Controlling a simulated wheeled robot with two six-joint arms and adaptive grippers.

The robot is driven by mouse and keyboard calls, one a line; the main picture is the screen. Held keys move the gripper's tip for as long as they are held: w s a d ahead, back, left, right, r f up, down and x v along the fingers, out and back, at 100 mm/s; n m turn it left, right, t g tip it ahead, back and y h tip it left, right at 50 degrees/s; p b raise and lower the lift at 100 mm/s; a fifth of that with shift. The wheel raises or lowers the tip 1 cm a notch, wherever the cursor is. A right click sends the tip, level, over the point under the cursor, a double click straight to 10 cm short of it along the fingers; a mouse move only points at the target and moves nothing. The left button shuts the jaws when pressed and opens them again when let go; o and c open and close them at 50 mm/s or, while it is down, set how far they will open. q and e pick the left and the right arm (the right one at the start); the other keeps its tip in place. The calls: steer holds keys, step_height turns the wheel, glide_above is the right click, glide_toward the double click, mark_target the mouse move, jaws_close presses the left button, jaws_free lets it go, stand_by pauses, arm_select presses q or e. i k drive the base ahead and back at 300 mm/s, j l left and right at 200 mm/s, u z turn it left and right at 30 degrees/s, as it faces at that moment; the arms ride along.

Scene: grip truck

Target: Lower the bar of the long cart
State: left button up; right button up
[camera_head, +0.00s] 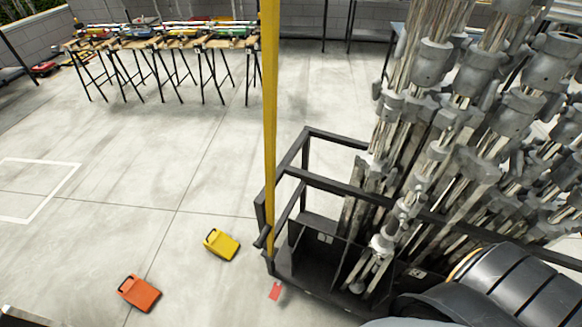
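The long cart (329,183) is a black metal frame at the centre right, running off toward the right. A yellow bar (270,110) stands upright at the cart's near left corner and runs out of the top of the picture. Its lower end meets the frame beside a short dark handle-like part (262,237). Neither of my grippers shows clearly, and nothing is seen touching the bar. The cart's right part is hidden behind its load and a dark ribbed part at the lower right.
Grey metal poles with thick joints (435,60) fill the cart. A yellow case (221,244) and an orange case (139,292) lie on the floor left of it. Work tables (165,42) stand at the back left. The floor between is clear.

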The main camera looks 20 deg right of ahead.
mark_target(270, 9)
steer(key=i+j+z, duration=0.2)
steer(key=z, duration=0.2)
steer(key=i+j+z, duration=0.2)
steer(key=z, duration=0.2)
steer(key=i+j+z, duration=0.1)
steer(key=j+z, duration=0.3)
steer(key=i+j+z, duration=0.1)
steer(key=j+z, duration=0.75)
steer(key=l, duration=0.1)
